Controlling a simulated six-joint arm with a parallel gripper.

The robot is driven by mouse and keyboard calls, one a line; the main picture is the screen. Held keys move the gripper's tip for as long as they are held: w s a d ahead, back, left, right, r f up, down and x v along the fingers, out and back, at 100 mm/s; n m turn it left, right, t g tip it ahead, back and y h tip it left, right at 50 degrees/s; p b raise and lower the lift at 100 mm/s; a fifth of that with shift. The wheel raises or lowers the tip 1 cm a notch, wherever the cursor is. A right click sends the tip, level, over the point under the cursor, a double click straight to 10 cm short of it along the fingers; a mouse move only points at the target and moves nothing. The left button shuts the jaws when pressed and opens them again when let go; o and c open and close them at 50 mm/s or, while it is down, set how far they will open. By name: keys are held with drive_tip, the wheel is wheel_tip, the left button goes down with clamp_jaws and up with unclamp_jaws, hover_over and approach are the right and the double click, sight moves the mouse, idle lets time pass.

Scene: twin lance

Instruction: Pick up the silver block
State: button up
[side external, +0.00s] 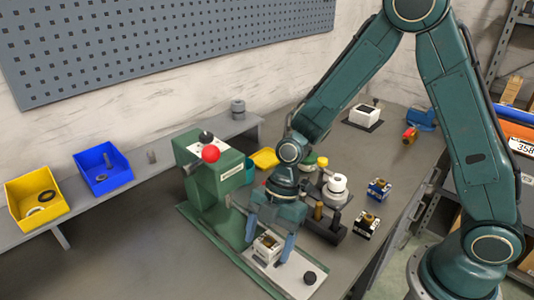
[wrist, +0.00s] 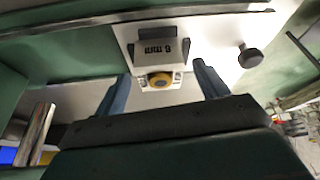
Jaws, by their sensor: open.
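The silver block (side external: 266,250) sits on the pale plate of the green machine in the side view. It has a dark opening on top. In the wrist view the block (wrist: 158,52) shows a "6 mm" marking and a brass-coloured ring on the side toward my gripper. My gripper (side external: 269,243) points down over the block, one finger on each side of it. In the wrist view my gripper (wrist: 163,74) has its fingers spread wide, with visible gaps to the block. Whether either finger touches it from other angles I cannot tell.
The green machine (side external: 222,180) with a red knob stands just left of my gripper. A dark round knob (side external: 309,278) is on the plate to the right. A white round-topped part (side external: 337,185), a blue block (side external: 379,188) and a black block (side external: 367,222) stand further right.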

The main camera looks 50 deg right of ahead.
sight(268, 240)
drive_tip(key=c, duration=1.4)
drive_tip(key=shift+r, duration=0.15)
wheel_tip(268, 240, up, 20)
drive_tip(key=shift+f, duration=0.1)
idle(0.3)
